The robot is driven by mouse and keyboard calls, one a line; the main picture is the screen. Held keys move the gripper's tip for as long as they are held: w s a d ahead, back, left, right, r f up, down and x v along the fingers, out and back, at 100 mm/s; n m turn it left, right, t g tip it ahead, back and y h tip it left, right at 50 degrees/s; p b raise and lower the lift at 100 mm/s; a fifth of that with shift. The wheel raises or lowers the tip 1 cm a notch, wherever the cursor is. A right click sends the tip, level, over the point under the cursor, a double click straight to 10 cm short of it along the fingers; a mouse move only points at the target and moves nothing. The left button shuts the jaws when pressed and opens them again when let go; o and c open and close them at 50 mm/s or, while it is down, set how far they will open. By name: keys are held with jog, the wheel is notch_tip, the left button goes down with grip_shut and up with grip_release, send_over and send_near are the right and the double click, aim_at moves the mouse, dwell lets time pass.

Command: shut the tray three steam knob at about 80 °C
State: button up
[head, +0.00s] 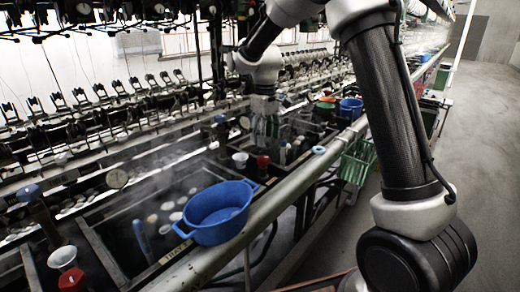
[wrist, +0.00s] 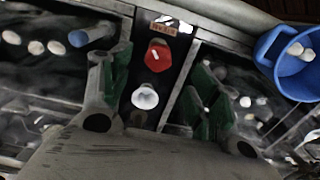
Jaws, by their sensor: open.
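In the wrist view a red knob (wrist: 157,55) with a pale mark sits on a dark panel between two basins, with a white funnel-shaped cup (wrist: 145,97) beside it. My gripper (wrist: 160,78) is open, its green-padded fingers on either side of the knob and cup. No contact with the knob can be seen. In the head view my gripper (head: 266,128) hangs over the basin row, and a red knob (head: 262,162) stands below it. I cannot tell whether this is the same knob. A round dial gauge (head: 245,122) is near; its reading is too small to tell.
A blue tub (head: 215,212) hangs at the near basin's edge, beside the long rail (head: 230,246). Another red knob (head: 71,280) is at lower left. Pale cocoons and steam show in the basins. A green crate (head: 358,161) stands outside the rail. The right floor is clear.

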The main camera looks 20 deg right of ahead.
aim_at(264, 158)
jog(key=n, duration=0.5)
jog(key=shift+w+f, duration=0.2)
jog(key=shift+f, duration=0.3)
notch_tip(264, 158, down, 7)
jog(key=shift+f, duration=0.1)
jog(key=c, duration=1)
